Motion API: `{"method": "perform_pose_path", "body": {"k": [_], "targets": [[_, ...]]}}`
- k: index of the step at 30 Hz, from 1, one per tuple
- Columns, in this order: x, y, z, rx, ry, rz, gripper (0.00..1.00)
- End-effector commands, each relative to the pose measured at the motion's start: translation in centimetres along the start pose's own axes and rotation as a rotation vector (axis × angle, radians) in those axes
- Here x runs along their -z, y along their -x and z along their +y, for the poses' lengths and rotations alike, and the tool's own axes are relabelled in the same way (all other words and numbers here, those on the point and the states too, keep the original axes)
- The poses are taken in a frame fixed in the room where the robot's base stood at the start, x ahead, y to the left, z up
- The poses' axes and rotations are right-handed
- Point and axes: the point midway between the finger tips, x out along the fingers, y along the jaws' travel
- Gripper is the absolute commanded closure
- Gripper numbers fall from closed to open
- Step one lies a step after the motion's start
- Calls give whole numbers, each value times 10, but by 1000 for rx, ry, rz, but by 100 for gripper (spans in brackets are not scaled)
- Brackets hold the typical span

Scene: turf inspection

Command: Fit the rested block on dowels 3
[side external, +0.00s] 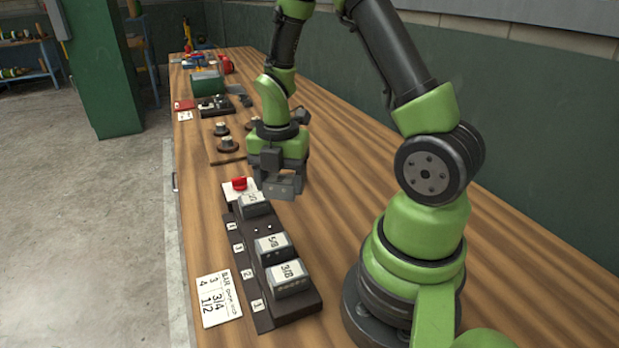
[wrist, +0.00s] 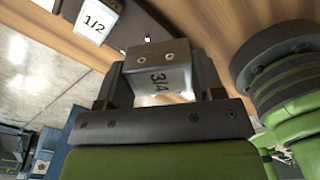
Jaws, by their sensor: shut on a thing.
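My gripper (side external: 284,187) is shut on a grey block marked 3/4 (wrist: 160,78), in the wrist view, with two holes in the face toward the camera. In the side view, the gripper hangs above the table to the right of the dark rack's far end; the block is hard to tell apart from the jaws there. The dark rack (side external: 241,257) has numbered places. Place 3 is bare, with two small dowels (side external: 263,229) showing. The 1/2 block (side external: 254,205) sits at the far place, also visible in the wrist view (wrist: 96,22).
The 5/8 block (side external: 272,248) and the 3/8 block (side external: 288,279) sit in the nearer rack places. A written card (side external: 218,298) lies left of the rack. A red button (side external: 239,183) stands beyond it. Knobs and tools lie farther along the wooden table (side external: 340,165).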

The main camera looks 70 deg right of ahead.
Motion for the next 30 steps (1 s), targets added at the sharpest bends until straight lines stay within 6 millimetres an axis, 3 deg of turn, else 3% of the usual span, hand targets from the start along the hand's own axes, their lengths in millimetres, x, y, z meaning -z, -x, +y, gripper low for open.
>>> {"method": "perform_pose_path", "body": {"k": [4, 10, 23, 30], "targets": [[14, 2, 20, -1, 342, -1, 66], [24, 3, 32, 0, 590, -1, 66], [25, 3, 33, 1, 633, 0, 66], [25, -11, 33, 4, 633, 3, 66]]}}
